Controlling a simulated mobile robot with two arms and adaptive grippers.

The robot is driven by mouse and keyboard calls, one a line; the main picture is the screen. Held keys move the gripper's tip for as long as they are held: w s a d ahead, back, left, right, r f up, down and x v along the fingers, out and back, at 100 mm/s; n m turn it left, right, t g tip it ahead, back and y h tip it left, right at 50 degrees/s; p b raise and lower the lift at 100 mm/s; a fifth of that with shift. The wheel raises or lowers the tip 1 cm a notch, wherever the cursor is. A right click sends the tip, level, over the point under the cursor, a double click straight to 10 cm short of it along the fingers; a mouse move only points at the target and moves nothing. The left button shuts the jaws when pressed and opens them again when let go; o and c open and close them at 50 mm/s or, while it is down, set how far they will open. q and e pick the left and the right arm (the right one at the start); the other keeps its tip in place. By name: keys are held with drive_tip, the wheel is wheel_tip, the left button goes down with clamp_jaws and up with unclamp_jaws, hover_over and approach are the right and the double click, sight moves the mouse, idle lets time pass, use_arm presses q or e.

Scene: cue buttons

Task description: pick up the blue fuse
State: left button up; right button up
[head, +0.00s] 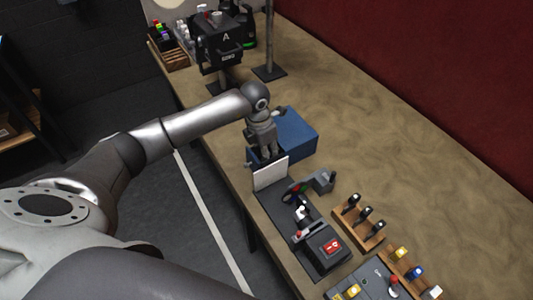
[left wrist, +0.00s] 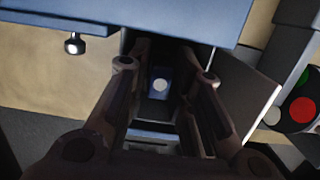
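My left gripper (head: 266,153) reaches down at the front of a blue cabinet (head: 294,130). In the left wrist view its two fingers (left wrist: 166,72) are apart, on either side of a dark open compartment. A small dark-blue piece with a pale round spot (left wrist: 160,84) lies inside the compartment, between and beyond the fingers; I cannot tell whether it is a fuse. Nothing is visibly gripped. In the head view a blue-topped piece (head: 417,272) sits in a wooden rack at the lower right, far from the gripper. My right gripper is out of view.
A pale upright panel (head: 271,173) stands just in front of the gripper. A dark console with a red switch (head: 333,246) and a wooden rack of black-handled pieces (head: 366,226) lie nearer the front. The table's right side is clear.

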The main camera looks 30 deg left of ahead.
use_arm(q)
clamp_jaws()
drive_tip(key=shift+r, duration=0.55)
drive_tip(key=s+d+r+b, duration=0.5)
drive_tip(key=s+r+b, duration=0.1)
drive_tip(key=s+r, duration=0.6)
drive_tip(key=shift+s+d+b, duration=0.2)
drive_tip(key=shift+s+b, duration=0.1)
drive_tip(key=shift+s, duration=0.2)
